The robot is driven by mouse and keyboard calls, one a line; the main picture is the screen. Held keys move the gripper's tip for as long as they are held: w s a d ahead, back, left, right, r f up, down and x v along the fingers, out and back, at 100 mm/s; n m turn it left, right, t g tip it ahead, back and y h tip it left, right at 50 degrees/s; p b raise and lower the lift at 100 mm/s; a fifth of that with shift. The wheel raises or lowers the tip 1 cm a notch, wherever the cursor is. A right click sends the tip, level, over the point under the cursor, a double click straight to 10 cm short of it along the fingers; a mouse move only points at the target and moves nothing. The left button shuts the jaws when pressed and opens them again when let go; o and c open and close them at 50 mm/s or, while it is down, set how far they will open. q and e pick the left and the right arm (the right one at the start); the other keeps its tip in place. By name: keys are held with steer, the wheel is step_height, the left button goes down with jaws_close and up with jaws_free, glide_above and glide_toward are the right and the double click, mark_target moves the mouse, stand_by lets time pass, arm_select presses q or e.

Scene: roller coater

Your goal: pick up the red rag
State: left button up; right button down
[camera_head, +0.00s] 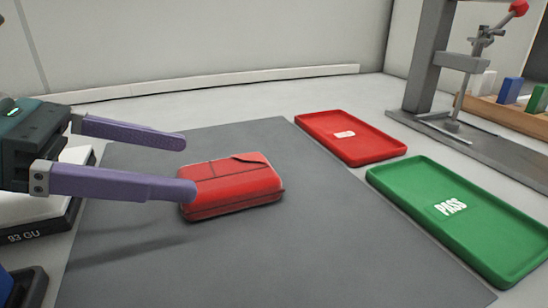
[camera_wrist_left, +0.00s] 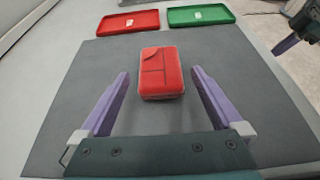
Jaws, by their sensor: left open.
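The red rag (camera_head: 233,186) looks like a folded, rounded rectangular bundle and lies on the grey mat (camera_head: 330,240). In the left wrist view the rag (camera_wrist_left: 161,72) sits just ahead of and between the fingertips. My left gripper (camera_head: 187,166) has purple fingers spread wide and empty. In the head view its near fingertip overlaps the rag's left edge; I cannot tell if it touches. The left gripper (camera_wrist_left: 160,76) also shows in the wrist view, with a gap on each side of the rag. Part of my right gripper (camera_wrist_left: 285,44) shows at the upper right there; its jaw state is unclear.
A red tray (camera_head: 375,155) with a small white label and a green PASS tray (camera_head: 490,240) lie right of the mat. A grey press stand (camera_head: 430,60) is behind them. A white scale-like box (camera_head: 35,215) is at left. The mat around the rag is clear.

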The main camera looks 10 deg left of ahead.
mark_target(222, 172)
arm_select(q)
steer(key=shift+f+p+x, duration=0.1)
steer(key=shift+p+x, duration=0.2)
steer(key=shift+x, duration=1.45)
steer(key=shift+f+p+x, duration=0.15)
steer(key=shift+p+x, duration=0.15)
steer(key=shift+x, duration=1.5)
steer(key=shift+a+r, duration=0.15)
steer(key=shift+a, duration=0.05)
steer(key=c, duration=1.3)
